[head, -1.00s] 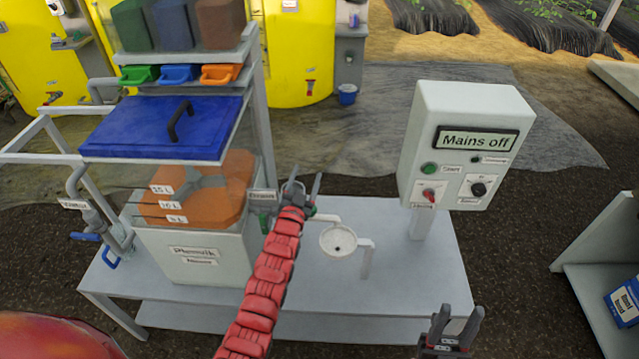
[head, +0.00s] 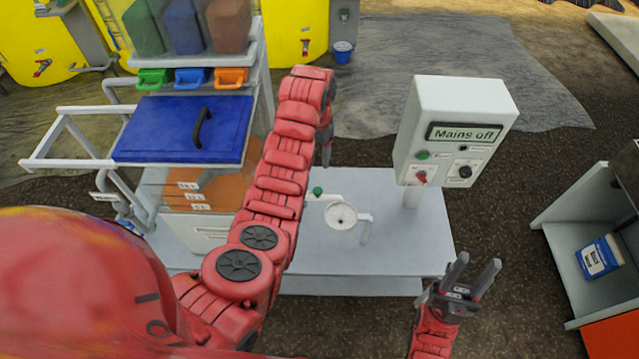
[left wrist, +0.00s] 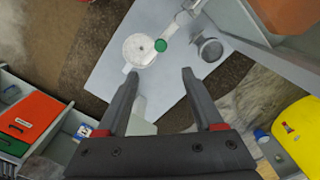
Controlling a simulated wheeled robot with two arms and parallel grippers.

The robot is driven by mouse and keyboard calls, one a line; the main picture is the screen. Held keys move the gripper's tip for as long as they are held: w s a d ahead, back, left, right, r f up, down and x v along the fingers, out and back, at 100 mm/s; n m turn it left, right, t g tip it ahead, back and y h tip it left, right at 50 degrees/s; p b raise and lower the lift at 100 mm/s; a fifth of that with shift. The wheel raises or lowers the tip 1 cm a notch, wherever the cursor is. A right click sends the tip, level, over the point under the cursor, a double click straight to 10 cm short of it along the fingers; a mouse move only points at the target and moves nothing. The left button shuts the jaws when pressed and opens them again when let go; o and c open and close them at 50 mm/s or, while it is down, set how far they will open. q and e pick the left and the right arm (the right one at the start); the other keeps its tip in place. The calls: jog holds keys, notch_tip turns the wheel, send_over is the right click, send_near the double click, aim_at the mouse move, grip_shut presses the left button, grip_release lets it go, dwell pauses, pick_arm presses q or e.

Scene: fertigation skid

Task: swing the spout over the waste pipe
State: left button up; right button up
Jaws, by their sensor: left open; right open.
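The spout (head: 331,197) is a thin pale pipe with a green knob (head: 318,190). In the left wrist view, the green knob (left wrist: 161,45) overlaps the dish's edge (left wrist: 135,45). A grey round open-topped fitting (left wrist: 207,49) stands beside the spout there; it may be the waste pipe. My arm hides it in the head view. My left gripper (head: 327,155) points down above the bench, open and empty; in its wrist view (left wrist: 160,74) the jaws are apart from the spout. My right gripper (head: 477,262) is open and empty.
The tank with a blue lid (head: 180,130) stands left, partly behind my left arm. A control box (head: 457,130) reading "Mains off" stands right on the grey bench (head: 400,250). A shelf (head: 560,245) with a blue-white box (head: 600,257) is at far right.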

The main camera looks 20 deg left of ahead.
pick_arm(q)
jog(key=b, duration=0.6)
send_near(318, 190)
notch_tip(318, 190, down, 2)
jog(key=p, duration=0.2)
jog(key=shift+s+f+p, duration=0.15)
jog(key=shift+p, duration=0.25)
notch_tip(318, 190, down, 4)
jog(key=shift+f+p, duration=0.15)
jog(key=shift+p, duration=0.3)
jog(key=shift+w+f, duration=0.2)
jog(key=shift+f, duration=0.55)
jog(key=shift+s+f, duration=0.15)
jog(key=shift+f, duration=0.05)
grip_shut()
